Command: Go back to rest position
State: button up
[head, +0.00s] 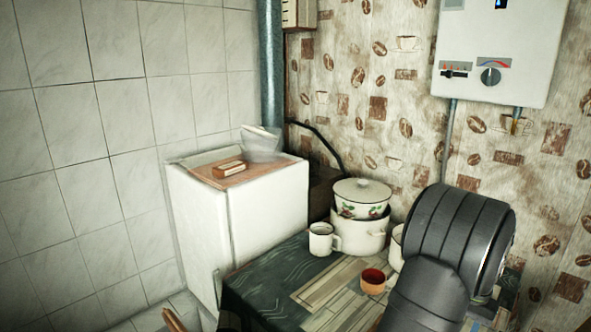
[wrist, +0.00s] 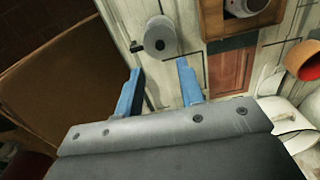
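My gripper (wrist: 158,70) shows in the wrist view with two blue fingers spread apart and nothing between them. It is over a pale wooden-plank surface. In the head view my dark arm covers the lower right, and the gripper is hidden. A lidded floral enamel pot (head: 361,208) sits on a larger white pot (head: 358,236) on the table. A white mug (head: 322,240) stands to their left. An orange-red cup (head: 373,282) stands in front, close to my arm; an orange cup (wrist: 305,62) also shows at the wrist view's right edge.
The table (head: 255,289) has a dark patterned cover, clear at front left. A white cabinet (head: 240,225) stands left, with a clear container (head: 262,143) on top. A water heater (head: 500,50) hangs above my arm. A grey round object (wrist: 161,38) lies beyond my fingers.

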notch_tip(320, 180, up, 5)
notch_tip(320, 180, down, 12)
jog(key=shift+f, duration=0.15)
notch_tip(320, 180, up, 5)
jog(key=shift+s+d+f, duration=0.1)
jog(key=shift+f, duration=0.05)
jog(key=s+d+r, duration=0.2)
jog(key=s+r, duration=0.5)
jog(key=s, duration=0.4)
jog(key=w+a+f, duration=0.2)
jog(key=w+a, duration=0.5)
jog(key=w, duration=0.3)
jog(key=w+a+f, duration=0.3)
jog(key=w+a, duration=0.5)
jog(key=w, duration=0.2)
jog(key=shift+w, duration=0.2)
jog(key=shift+o, duration=0.2)
jog(key=shift+r, duration=0.1)
